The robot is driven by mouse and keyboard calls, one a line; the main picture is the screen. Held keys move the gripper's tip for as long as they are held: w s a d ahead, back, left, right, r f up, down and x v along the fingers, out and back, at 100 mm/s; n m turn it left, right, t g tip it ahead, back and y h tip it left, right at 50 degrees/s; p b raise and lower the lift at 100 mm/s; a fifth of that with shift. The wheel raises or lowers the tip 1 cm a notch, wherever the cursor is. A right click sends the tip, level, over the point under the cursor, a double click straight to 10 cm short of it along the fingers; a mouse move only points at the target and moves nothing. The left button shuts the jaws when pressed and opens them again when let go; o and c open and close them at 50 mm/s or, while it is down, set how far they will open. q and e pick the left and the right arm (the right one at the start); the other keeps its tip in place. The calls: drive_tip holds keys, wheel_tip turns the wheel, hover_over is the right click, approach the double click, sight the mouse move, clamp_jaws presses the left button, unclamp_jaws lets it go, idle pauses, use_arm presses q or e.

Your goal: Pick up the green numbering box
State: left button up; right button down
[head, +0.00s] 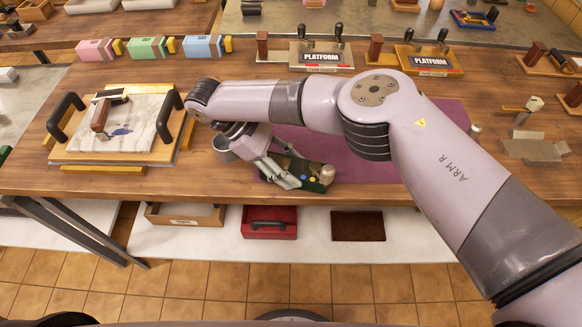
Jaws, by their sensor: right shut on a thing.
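The dark green box (314,186), with small coloured dots on top and a round pale knob at its right end, is at the purple mat on the wooden table. My right gripper (293,180) is shut on its left part, and the fingers hide some of it. I cannot tell whether the box touches the mat or is slightly above it. My left gripper is not in view.
A board with two black handles (118,125) bears a pale stone slab at left. Pink, pale green and blue cartons (147,47) stand at the back, near two platform stands (322,57). A red case (269,222) lies on the lower shelf.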

wheel_tip(320, 180, up, 19)
drive_tip(key=p, duration=0.3)
drive_tip(key=b, duration=0.2)
hover_over(290, 166)
drive_tip(key=shift+f, duration=4)
wheel_tip(290, 166, down, 5)
drive_tip(key=shift+r+b, duration=0.1)
drive_tip(key=shift+b, duration=0.45)
drive_tip(key=shift+f+b, duration=1.05)
drive_tip(key=shift+f, duration=1.8)
drive_tip(key=shift+f, duration=0.25)
drive_tip(key=shift+f, duration=0.35)
drive_tip(key=shift+f, duration=0.25)
